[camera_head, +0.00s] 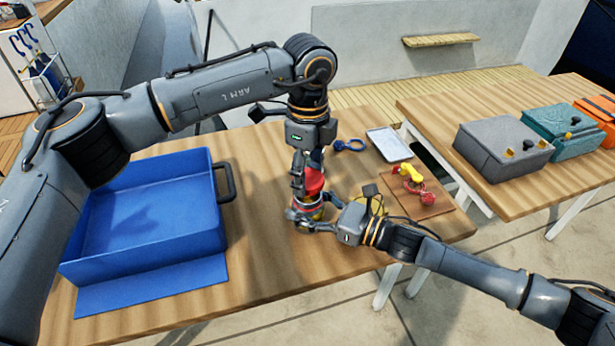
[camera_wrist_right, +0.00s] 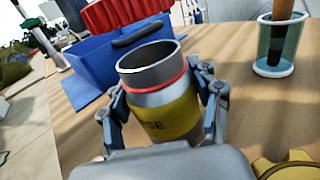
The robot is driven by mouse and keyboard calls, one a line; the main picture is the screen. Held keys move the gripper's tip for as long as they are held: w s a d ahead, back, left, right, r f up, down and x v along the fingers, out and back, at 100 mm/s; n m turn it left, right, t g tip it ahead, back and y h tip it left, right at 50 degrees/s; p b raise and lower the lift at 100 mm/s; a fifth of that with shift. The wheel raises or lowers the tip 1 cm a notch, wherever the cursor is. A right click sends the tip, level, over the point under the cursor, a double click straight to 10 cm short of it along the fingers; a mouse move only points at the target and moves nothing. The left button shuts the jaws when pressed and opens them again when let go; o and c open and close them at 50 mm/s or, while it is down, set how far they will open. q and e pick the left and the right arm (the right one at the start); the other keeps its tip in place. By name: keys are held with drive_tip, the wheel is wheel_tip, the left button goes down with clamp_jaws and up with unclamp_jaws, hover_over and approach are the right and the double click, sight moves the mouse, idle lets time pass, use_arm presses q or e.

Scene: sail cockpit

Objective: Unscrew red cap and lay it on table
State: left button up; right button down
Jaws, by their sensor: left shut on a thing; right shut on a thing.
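The red cap (camera_head: 314,181) is held in my left gripper (camera_head: 312,176), which comes down from above and is shut on it. In the right wrist view the ribbed red cap (camera_wrist_right: 118,14) hangs above the jar, clear of its rim. The metal jar (camera_wrist_right: 150,90) has a yellow label, a red ring and an open mouth, and leans slightly in that view. My right gripper (camera_wrist_right: 160,118) is shut around the jar's body. In the head view the jar (camera_head: 316,213) is mostly hidden by both grippers. The wooden table (camera_head: 265,240) is beneath them.
A blue open bin (camera_head: 150,215) stands on the table's left. A blue tool (camera_head: 350,145), a pale tray (camera_head: 389,144) and a board (camera_head: 436,205) with red and yellow items lie right. A glass (camera_wrist_right: 270,48) holds a handled tool. Bare table lies between bin and jar.

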use_arm(q)
wheel_tip(320, 180, up, 2)
drive_tip(key=shift+r, duration=0.2)
use_arm(e)
drive_tip(key=shift+f, duration=0.1)
drive_tip(key=shift+c, duration=1.2)
unclamp_jaws()
drive_tip(key=shift+d, duration=0.1)
drive_tip(key=v, duration=1.2)
